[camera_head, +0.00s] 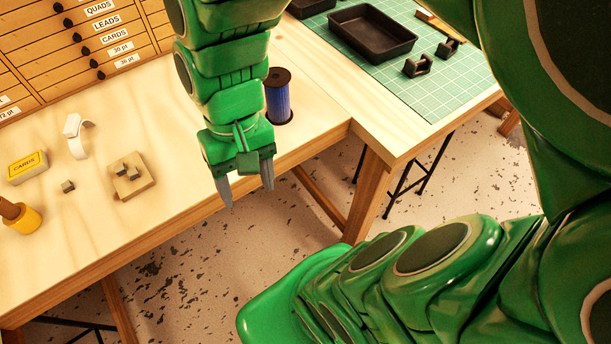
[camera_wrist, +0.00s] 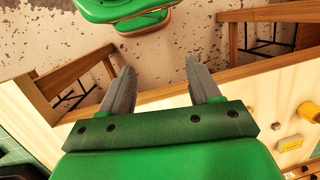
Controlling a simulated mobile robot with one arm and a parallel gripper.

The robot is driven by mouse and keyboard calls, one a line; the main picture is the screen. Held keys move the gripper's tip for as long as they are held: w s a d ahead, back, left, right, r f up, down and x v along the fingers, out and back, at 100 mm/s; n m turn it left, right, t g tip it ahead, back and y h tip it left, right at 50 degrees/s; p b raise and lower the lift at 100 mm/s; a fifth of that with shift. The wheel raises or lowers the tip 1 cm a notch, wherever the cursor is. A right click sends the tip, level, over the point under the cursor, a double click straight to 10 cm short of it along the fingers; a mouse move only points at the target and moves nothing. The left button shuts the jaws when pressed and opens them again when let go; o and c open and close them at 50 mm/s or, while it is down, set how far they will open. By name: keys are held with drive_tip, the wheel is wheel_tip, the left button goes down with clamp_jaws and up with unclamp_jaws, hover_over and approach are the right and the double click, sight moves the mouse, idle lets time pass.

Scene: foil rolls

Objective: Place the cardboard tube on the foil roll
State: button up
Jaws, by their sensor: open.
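The foil roll (camera_head: 278,98), a blue upright cylinder with a dark top, stands on the pale wooden table near its right end in the head view. It is partly hidden behind my arm. I cannot make out a cardboard tube for certain in either view. My gripper (camera_head: 248,196) points down, in front of the foil roll in the head view, and appears over the table's front edge. Its two grey fingers are apart with nothing between them. They also show in the wrist view (camera_wrist: 160,68), with floor beyond them.
On the table (camera_head: 185,165) are a yellow cards box (camera_head: 28,166), a white curved holder (camera_head: 77,137), a wooden block with dark pieces (camera_head: 130,176) and a wooden-handled yellow object (camera_head: 20,217). A black tray (camera_head: 372,32) lies on the green mat (camera_head: 440,90). Drawers stand behind.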

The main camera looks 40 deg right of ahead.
drive_tip(key=s+d+h, duration=0.1)
drive_tip(key=s+d, duration=0.2)
drive_tip(key=d, duration=0.1)
drive_tip(key=shift+s+d+f+n, duration=0.15)
drive_tip(key=shift+s+d+n, duration=0.2)
drive_tip(key=shift+s+n, duration=0.05)
idle(0.9)
